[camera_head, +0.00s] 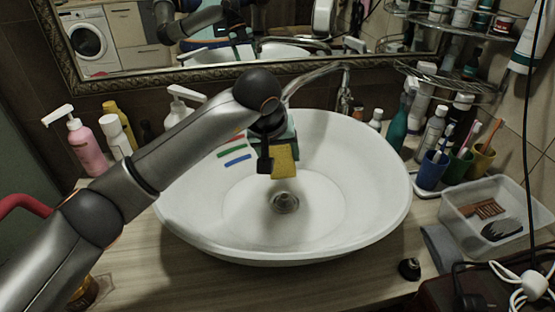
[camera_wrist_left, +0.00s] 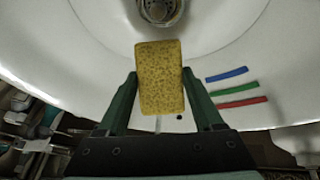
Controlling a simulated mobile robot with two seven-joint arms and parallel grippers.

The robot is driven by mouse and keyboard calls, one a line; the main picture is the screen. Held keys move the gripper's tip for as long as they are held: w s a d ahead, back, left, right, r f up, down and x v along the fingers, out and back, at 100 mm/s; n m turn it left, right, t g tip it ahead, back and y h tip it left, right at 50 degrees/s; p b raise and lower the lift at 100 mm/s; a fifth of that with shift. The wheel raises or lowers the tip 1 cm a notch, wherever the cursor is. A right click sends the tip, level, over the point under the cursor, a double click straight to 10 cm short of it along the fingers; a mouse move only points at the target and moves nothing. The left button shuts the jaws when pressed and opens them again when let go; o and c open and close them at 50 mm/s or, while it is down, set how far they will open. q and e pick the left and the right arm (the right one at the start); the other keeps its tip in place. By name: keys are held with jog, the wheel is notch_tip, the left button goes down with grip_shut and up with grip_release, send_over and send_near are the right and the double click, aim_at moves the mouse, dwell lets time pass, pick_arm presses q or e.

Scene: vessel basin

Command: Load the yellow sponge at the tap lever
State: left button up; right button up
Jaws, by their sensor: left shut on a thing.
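The yellow sponge (camera_head: 284,161) is held over the white basin by my left gripper (camera_head: 271,158), whose arm comes in from the left. In the left wrist view the sponge (camera_wrist_left: 160,80) stands between the two green fingers of the left gripper (camera_wrist_left: 161,92), which is shut on it. The sponge is above the bowl, behind the drain in the head view. The tap (camera_head: 318,78) curves at the back of the basin. Its lever is hard to make out, and my arm covers part of the spout. My right gripper is not in view.
The white basin (camera_head: 385,215) has red, green and blue strips (camera_head: 238,161) inside its back left wall. Soap bottles (camera_head: 88,150) stand to the left. Coloured cups (camera_head: 432,170) and a clear tray (camera_head: 465,222) stand to the right. The bowl's front is clear.

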aim_at(279, 174)
pick_arm(q)
jog(key=w, duration=0.3)
jog(key=shift+w+d+f, duration=0.1)
jog(key=shift+d+f, duration=0.2)
jog(key=shift+w+d+f, duration=0.1)
jog(key=shift+w+f, duration=0.05)
jog(key=shift+w, duration=0.55)
jog(key=shift+s+a+b, duration=0.25)
jog(key=shift+s, duration=1.05)
jog(key=shift+s+a+b, duration=0.2)
jog(key=shift+s, duration=1.05)
jog(key=shift+s+a+b, duration=0.2)
jog(key=shift+s+b, duration=0.1)
jog(key=shift+s, duration=1.1)
